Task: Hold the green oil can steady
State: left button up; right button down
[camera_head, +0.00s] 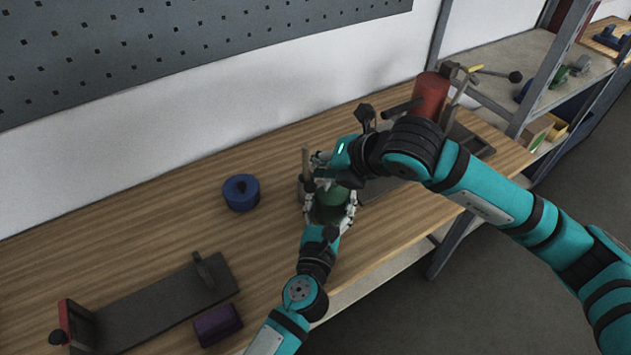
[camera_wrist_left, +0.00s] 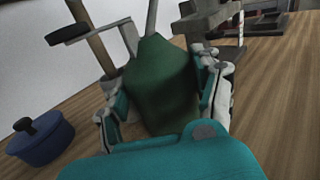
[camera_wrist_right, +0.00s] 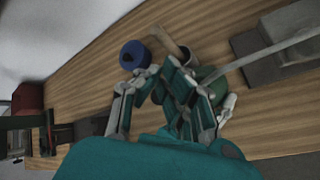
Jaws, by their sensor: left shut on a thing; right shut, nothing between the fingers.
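The green oil can (camera_head: 328,203) stands on the wooden bench, its top partly hidden by my right arm. My left gripper (camera_head: 329,196) is shut around its body. In the left wrist view one finger lies on each side of the green body (camera_wrist_left: 160,88), and the can looks roughly upright with a thin spout rising from its top. My right gripper (camera_head: 319,174) is shut and empty, close beside the top of the can. In the right wrist view the right fingers (camera_wrist_right: 166,72) partly cover the can (camera_wrist_right: 211,86); whether they touch it I cannot tell.
A wooden handle (camera_head: 306,163) stands right behind the can. A blue round pot (camera_head: 241,192) sits to the left. A dark plate fixture (camera_head: 165,305) and a purple block (camera_head: 218,324) lie front left. A red cylinder (camera_head: 431,97) stands back right. Bare bench lies between.

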aim_at(325, 181)
jog(key=shift+f, duration=0.4)
jog(key=shift+s+a+f, duration=0.15)
jog(key=shift+f, duration=0.6)
dwell(0.9)
jog(key=shift+r, duration=1.2)
jog(key=shift+w+d+r, duration=0.1)
jog(key=shift+d+r, duration=0.05)
jog(key=shift+r, duration=0.7)
jog(key=shift+w+d+r, duration=0.1)
jog(key=shift+r, duration=0.7)
jog(key=shift+w+d+r, duration=0.1)
jog(key=shift+d+r, duration=0.05)
jog(key=shift+r, duration=0.7)
